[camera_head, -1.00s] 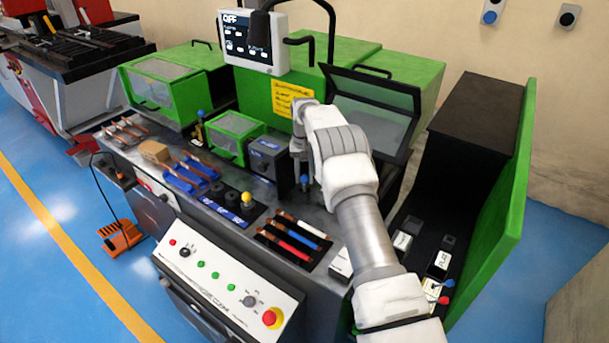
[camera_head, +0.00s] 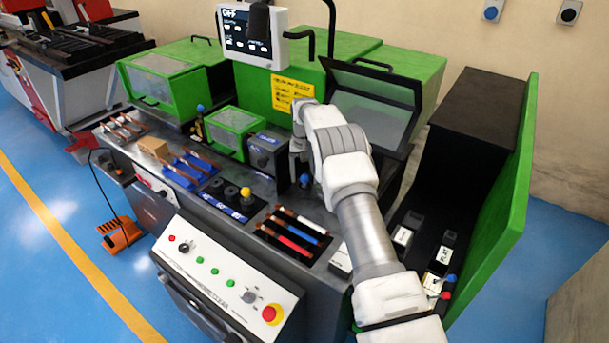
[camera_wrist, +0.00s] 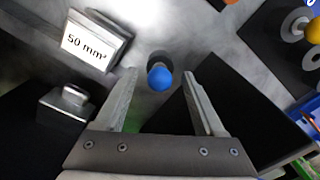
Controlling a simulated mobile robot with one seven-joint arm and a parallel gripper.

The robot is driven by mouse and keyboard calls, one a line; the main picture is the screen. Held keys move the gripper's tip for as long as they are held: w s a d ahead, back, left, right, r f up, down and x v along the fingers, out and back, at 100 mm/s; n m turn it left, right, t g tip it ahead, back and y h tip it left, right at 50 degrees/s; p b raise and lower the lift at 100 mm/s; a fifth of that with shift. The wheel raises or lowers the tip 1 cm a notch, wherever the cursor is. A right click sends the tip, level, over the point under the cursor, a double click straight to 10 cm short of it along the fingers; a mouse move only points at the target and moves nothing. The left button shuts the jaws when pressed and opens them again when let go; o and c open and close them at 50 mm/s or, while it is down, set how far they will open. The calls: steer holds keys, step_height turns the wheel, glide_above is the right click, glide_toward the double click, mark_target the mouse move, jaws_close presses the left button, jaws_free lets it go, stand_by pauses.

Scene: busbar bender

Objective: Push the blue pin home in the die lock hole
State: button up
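The blue pin (camera_wrist: 160,76) shows its round blue head in the wrist view, with a dark shaft or hole behind it on the grey metal surface. In the head view the blue pin (camera_head: 305,180) stands on the machine top just right of my gripper's tip. My gripper (camera_wrist: 159,92) is open, one finger on each side of the line to the pin; the pin's head appears between the fingertips or just beyond them. No contact is visible. In the head view my gripper (camera_head: 298,166) points down. I cannot tell how deep the pin sits.
A block marked 50 mm² (camera_wrist: 92,40) and a dark block with a metal knob (camera_wrist: 68,102) lie left of the fingers. A tilted clear guard (camera_head: 372,108) is behind.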

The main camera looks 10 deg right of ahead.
step_height(320, 180, up, 17)
steer(key=p, duration=0.1)
steer(key=shift+r+p, duration=0.2)
steer(key=shift+p, duration=0.1)
stand_by(0.5)
step_height(320, 180, up, 13)
steer(key=t, duration=0.1)
glide_above(305, 175)
steer(key=s, duration=0.6)
steer(key=s+r+n+t, duration=0.1)
steer(key=s+r, duration=0.3)
steer(key=s, duration=0.2)
steer(key=s+r+t, duration=0.1)
steer(key=s+r, duration=0.3)
steer(key=s, duration=0.3)
steer(key=s+f+n+t, duration=0.1)
steer(key=s+f, duration=0.2)
steer(key=s, duration=0.9)
steer(key=s+f+n+t, duration=0.1)
steer(key=s+f, duration=0.2)
steer(key=s, duration=1)
steer(key=shift+s+f+t, duration=0.25)
steer(key=shift+f+t, duration=0.05)
steer(key=shift+s+f, duration=0.3)
steer(key=shift+s, duration=0.1)
steer(key=c, duration=0.4)
